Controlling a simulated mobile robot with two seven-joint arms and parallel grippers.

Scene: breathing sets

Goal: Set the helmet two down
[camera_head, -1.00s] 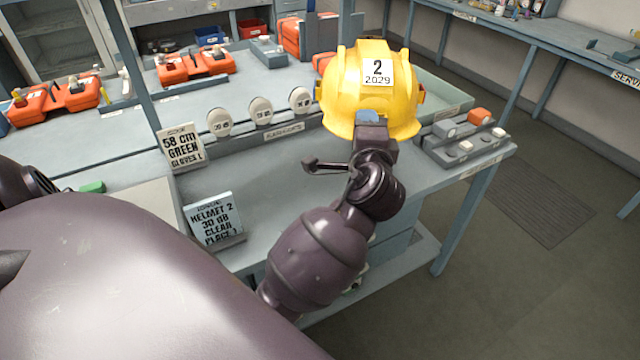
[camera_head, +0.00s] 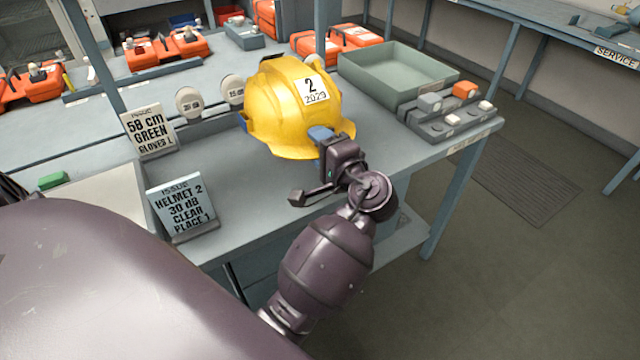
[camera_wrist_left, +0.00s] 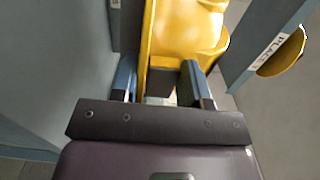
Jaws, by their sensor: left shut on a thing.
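In the left wrist view the helmet (camera_wrist_left: 190,30) shows between and beyond the gripper's blue-sided fingers (camera_wrist_left: 160,82). A blue card (camera_head: 183,205) reading HELMET 2, 30 dB, CLEAR, PLACE 1 stands on the bench to the left. My right gripper is not in view.
A card (camera_head: 149,131) reading 58 cm GREEN stands behind, beside round ear-cup pieces (camera_head: 189,101). An empty green-grey tray (camera_head: 400,80) and a block of switches (camera_head: 447,112) stand at the right. Bench top in front of the helmet is clear. Another yellow piece (camera_wrist_left: 283,52) shows in the left wrist view.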

